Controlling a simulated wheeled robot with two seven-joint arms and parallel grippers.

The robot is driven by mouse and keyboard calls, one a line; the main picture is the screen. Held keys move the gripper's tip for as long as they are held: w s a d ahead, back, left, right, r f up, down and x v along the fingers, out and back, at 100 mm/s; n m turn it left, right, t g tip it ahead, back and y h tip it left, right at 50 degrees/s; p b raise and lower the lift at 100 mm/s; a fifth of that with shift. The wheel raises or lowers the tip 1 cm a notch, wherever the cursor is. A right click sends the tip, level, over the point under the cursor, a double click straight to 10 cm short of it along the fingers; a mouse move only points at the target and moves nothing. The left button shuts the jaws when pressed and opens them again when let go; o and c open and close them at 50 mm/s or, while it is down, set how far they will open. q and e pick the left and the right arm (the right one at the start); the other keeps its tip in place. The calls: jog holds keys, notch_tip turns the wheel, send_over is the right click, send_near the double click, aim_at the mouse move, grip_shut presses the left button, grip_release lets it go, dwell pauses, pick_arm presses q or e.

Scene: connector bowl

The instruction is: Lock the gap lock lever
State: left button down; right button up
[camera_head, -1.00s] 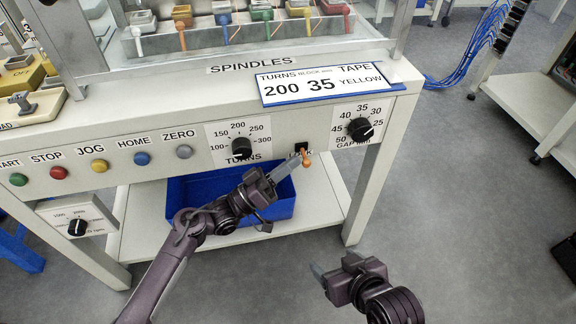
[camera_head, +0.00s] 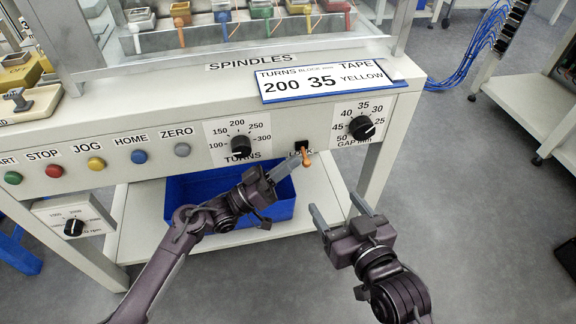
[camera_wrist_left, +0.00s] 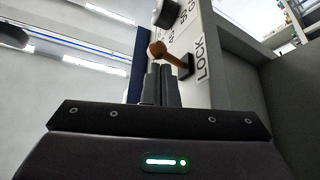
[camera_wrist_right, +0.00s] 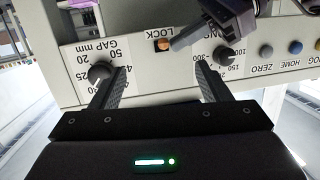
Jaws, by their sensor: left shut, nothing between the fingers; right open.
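The lock lever (camera_head: 306,158) is a small orange-brown handle with a round knob, on a black slot in the front panel between the TURNS and GAP dials. It points downward in the head view. It also shows in the left wrist view (camera_wrist_left: 157,49) and the right wrist view (camera_wrist_right: 163,45). My left gripper (camera_head: 297,160) is shut and empty, its fingertips right by the lever; I cannot tell whether they touch. My right gripper (camera_head: 338,208) is open and empty, below and right of the lever, facing the panel. The LOCK label is partly hidden in the head view.
The gap dial (camera_head: 361,127) is right of the lever and the turns dial (camera_head: 241,146) left of it. Coloured buttons line the panel's left. A blue bin (camera_head: 215,190) stands on the shelf below. A sign card (camera_head: 330,83) lies above.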

pick_arm(q)
jog(key=shift+f+m+g+h+b, duration=0.2)
jog(key=shift+m+g+h+b, duration=0.25)
jog(key=shift+m+b, duration=0.45)
pick_arm(e)
notch_tip(320, 180, up, 13)
jog(key=t+y, duration=0.2)
jog(key=t, duration=0.4)
jog(key=shift+w+d+y, duration=0.2)
jog(key=shift+d+y, duration=0.1)
jog(key=shift+d, duration=0.15)
jog(key=shift+t, duration=0.3)
